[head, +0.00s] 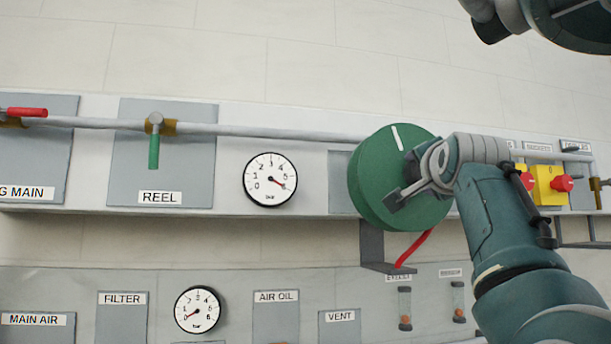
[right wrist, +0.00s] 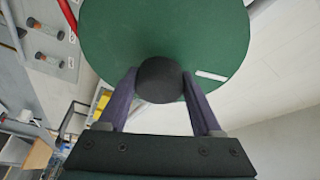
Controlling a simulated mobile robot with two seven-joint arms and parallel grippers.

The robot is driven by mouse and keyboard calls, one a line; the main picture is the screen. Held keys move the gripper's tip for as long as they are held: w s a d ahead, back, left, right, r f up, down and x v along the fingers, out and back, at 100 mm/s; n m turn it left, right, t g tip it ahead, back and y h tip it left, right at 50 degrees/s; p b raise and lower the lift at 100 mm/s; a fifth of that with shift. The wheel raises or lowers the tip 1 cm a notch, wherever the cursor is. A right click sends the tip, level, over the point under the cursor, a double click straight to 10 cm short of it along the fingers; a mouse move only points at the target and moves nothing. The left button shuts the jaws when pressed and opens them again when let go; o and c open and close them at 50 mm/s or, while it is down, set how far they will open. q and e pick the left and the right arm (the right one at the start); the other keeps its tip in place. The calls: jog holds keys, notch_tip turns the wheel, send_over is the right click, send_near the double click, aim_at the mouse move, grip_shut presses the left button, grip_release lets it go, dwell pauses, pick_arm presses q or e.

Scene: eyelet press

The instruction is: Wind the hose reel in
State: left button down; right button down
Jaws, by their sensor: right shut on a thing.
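The hose reel is a green drum (head: 375,180) on the wall panel, with a white mark near its top edge in the head view. A short red hose (head: 414,248) hangs from its underside towards a grey bracket. In the right wrist view the green disc (right wrist: 120,40) fills the top, with a round black knob (right wrist: 160,80) in front of it. My right gripper (head: 400,192) is at the face of the reel, and its fingers (right wrist: 160,92) are shut on the knob from both sides. My left gripper is not in view.
Left of the reel are a gauge (head: 270,180) and the REEL valve with a green handle (head: 154,150). A red valve handle (head: 27,112) is at far left. Yellow boxes with red knobs (head: 550,185) sit close right of my right wrist. A lower panel holds another gauge (head: 198,309).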

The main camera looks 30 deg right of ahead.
jog(key=shift+m+g, duration=0.3)
jog(key=shift+m, duration=0.6)
jog(key=shift+p, duration=0.3)
jog(key=shift+c, duration=0.2)
grip_release()
jog(key=shift+s+a, duration=0.1)
jog(key=r+v, duration=0.1)
jog(key=v, duration=0.8)
jog(key=shift+s+a+f+b, duration=0.15)
jog(key=shift+s+f+b, duration=0.15)
jog(key=shift+f+b, duration=0.15)
